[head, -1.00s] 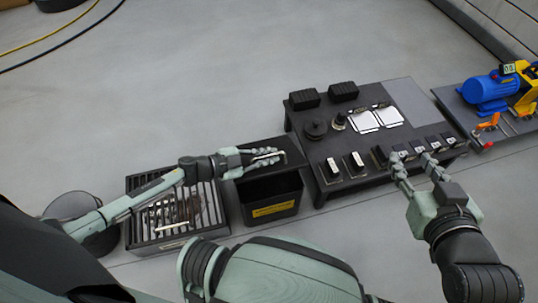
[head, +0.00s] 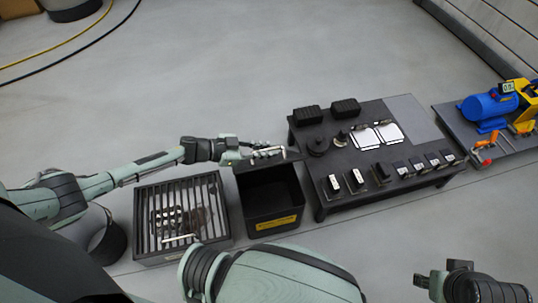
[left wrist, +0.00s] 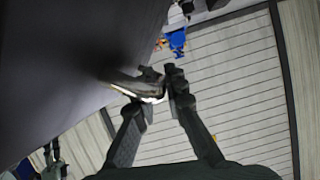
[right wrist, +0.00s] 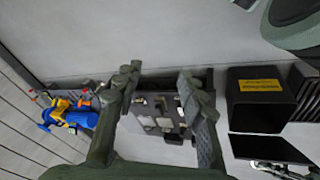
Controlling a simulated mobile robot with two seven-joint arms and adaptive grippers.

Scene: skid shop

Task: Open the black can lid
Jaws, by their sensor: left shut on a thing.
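The black can (head: 272,208) with a yellow label stands on the floor left of the low black table, and its mouth is uncovered in the head view. Its black lid (left wrist: 75,60) is raised and fills the upper left of the left wrist view as a dark panel. It also shows as a dark panel in the right wrist view (right wrist: 268,149). My left gripper (left wrist: 158,92) is shut on the lid's pale-edged handle (left wrist: 145,96), at the can's far side in the head view. My right gripper (right wrist: 158,80) is open and empty, away from the can.
A black slatted crate (head: 150,251) stands left of the can. The low black table (head: 405,100) on the right carries switches, white plates and black blocks. A blue motor (head: 487,108) sits on a board beyond it. The floor behind the can is clear.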

